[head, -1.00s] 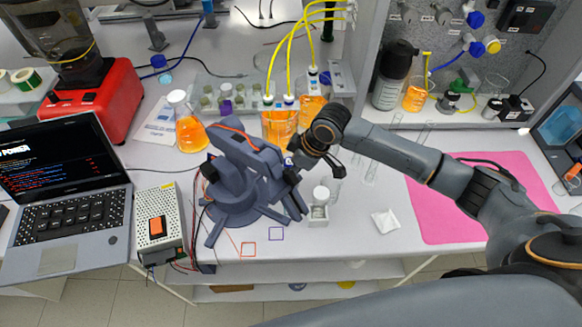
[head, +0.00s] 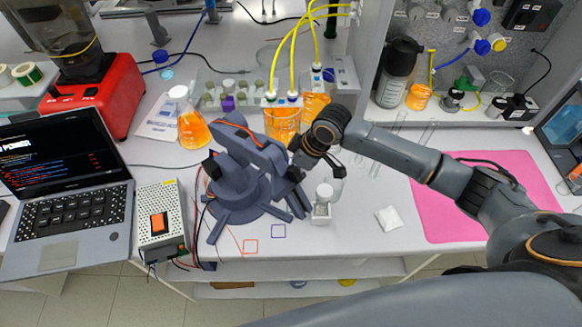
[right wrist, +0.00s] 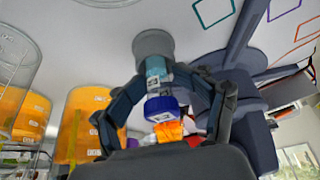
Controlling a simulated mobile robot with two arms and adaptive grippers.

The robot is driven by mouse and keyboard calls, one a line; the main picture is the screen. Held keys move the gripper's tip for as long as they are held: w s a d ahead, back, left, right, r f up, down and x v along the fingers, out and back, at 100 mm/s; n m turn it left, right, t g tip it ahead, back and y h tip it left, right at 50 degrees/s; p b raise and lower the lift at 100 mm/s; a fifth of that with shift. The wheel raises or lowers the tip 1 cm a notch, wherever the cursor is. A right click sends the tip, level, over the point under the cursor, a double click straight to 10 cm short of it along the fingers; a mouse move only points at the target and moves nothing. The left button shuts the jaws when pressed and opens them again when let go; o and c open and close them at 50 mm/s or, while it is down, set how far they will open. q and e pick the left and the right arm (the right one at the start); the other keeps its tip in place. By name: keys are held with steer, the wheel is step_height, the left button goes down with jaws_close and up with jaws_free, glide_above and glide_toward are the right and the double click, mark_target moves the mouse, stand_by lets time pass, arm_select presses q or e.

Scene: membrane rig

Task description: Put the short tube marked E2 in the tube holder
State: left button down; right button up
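An orange piece with a label (right wrist: 170,131) shows on the near side of the cap, and a light-blue labelled piece (right wrist: 157,73) on the far side. I cannot read E2 on any of them, or tell whether the fingers touch them. In the head view, my right gripper (head: 333,167) is over the bench, above a small white-capped container (head: 322,191) in a clear square base (head: 320,212). I cannot tell which thing is the tube holder. My left gripper is out of view.
A grey desktop arm (head: 240,180) stands close left of my right gripper. Beakers of orange liquid (head: 283,122) with yellow hoses stand behind it. A rack of capped tubes (head: 238,108) is further back. A pink mat (head: 465,200) and white packet (head: 389,219) lie to the right.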

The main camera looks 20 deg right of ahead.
steer(key=shift+s+d+f, duration=0.25)
steer(key=shift+s+d, duration=0.05)
steer(key=shift+s, duration=0.1)
steer(key=shift+w+d+r, duration=0.1)
steer(key=shift+d+r, duration=0.05)
steer(key=shift+r, duration=0.2)
steer(key=v, duration=1.1)
steer(key=shift+r, duration=0.4)
